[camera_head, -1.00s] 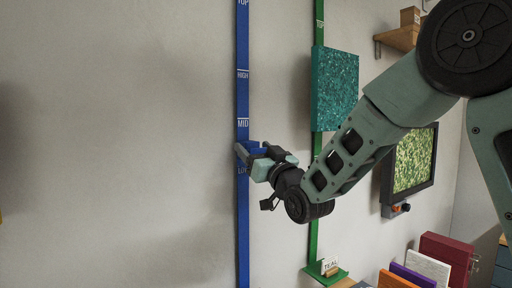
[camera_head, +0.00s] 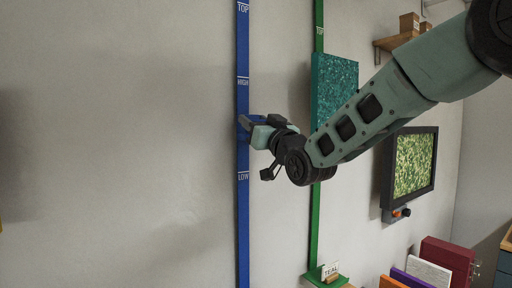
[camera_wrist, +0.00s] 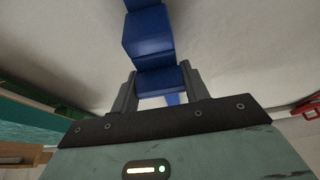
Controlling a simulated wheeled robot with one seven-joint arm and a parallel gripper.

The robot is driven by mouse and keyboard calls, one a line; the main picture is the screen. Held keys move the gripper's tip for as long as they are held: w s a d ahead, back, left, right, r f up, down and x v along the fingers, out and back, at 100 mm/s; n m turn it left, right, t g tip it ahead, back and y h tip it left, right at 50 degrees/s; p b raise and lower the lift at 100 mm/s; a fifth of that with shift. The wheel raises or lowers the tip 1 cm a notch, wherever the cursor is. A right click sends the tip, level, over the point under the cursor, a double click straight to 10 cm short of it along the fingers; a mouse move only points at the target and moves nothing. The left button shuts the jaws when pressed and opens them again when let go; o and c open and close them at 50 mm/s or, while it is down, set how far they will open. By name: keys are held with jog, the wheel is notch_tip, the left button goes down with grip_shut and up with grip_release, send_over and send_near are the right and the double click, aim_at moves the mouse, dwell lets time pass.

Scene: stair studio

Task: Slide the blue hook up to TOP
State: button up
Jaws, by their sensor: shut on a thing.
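The blue rail (camera_head: 243,220) runs straight up the wall with white marks TOP, HIGH and LOW showing; the stretch between HIGH and LOW where MID sits is covered by my gripper. My gripper (camera_head: 248,126) is at the rail, below HIGH and well above LOW. In the wrist view, my gripper's two fingers (camera_wrist: 160,86) are shut on the blue hook (camera_wrist: 162,80), one on each side. In the head view the hook is mostly hidden by the gripper. The TOP mark (camera_head: 243,8) is clear near the upper picture edge.
A green rail (camera_head: 314,230) with a teal panel (camera_head: 334,90) stands to the right, behind my arm. Further right are a framed screen (camera_head: 412,165), a wooden shelf (camera_head: 395,42) and several coloured books or boards low down. The blue rail above my gripper is unobstructed.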

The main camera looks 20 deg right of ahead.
notch_tip(320, 180, up, 37)
jog(key=p, duration=1.1)
jog(key=shift+r+p, duration=0.2)
jog(key=shift+p, duration=0.2)
jog(key=shift+c, duration=0.2)
jog(key=o, duration=1.4)
jog(key=shift+f, duration=0.1)
jog(key=b+v, duration=1.1)
jog(key=v, duration=0.6)
jog(key=shift+s+f+b, duration=0.2)
jog(key=shift+b, duration=0.1)
